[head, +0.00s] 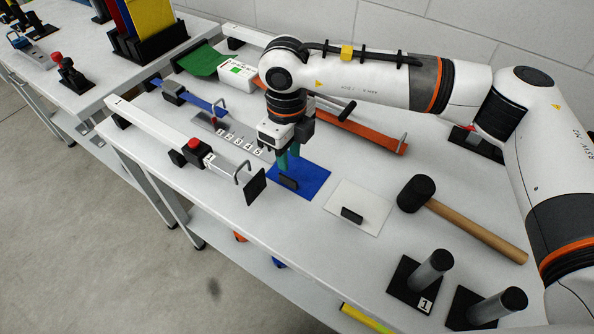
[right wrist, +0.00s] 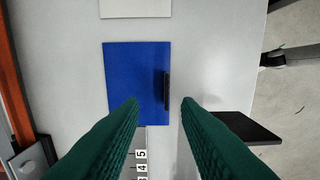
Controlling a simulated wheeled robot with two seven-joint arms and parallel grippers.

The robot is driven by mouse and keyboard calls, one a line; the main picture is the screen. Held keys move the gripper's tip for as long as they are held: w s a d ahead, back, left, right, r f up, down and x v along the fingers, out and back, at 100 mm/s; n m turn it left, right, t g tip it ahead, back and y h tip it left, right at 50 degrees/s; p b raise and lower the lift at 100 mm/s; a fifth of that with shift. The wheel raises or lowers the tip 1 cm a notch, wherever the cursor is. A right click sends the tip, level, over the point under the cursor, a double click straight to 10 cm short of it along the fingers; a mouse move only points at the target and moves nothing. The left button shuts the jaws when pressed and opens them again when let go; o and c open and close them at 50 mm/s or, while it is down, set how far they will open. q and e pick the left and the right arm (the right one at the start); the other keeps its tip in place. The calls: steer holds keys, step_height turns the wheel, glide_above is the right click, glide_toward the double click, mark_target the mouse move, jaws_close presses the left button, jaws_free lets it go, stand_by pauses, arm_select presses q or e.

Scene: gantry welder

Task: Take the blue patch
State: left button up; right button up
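The blue patch (head: 314,177) is a flat blue sheet with a small black upright handle (head: 289,183) on it, lying on the white table. In the right wrist view the blue patch (right wrist: 130,75) lies ahead of my fingers, and its black handle is near its right edge. My right gripper (head: 288,163) has green fingers and is over the patch's left end, close to the handle. In the right wrist view the right gripper (right wrist: 160,103) is open with nothing between its fingertips; the handle is just beyond the gap. My left gripper is not in view.
A white patch (head: 362,206) with a black handle lies to the right. A mallet (head: 462,222) is farther right. A long white bar with a black end plate (head: 255,187) is left of the blue patch. An orange bar (head: 362,134) lies behind.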

mark_target(298, 170)
steer(key=shift+s+a+f+p, duration=0.1)
steer(key=shift+f+p, duration=0.15)
steer(key=shift+f, duration=0.75)
steer(key=shift+a+f+p, duration=0.15)
steer(key=shift+f+p, duration=0.05)
steer(key=shift+f, duration=0.75)
steer(key=shift+s+a+f+p, duration=0.1)
steer(key=shift+f+p, duration=0.15)
steer(key=shift+f, duration=0.75)
jaws_close()
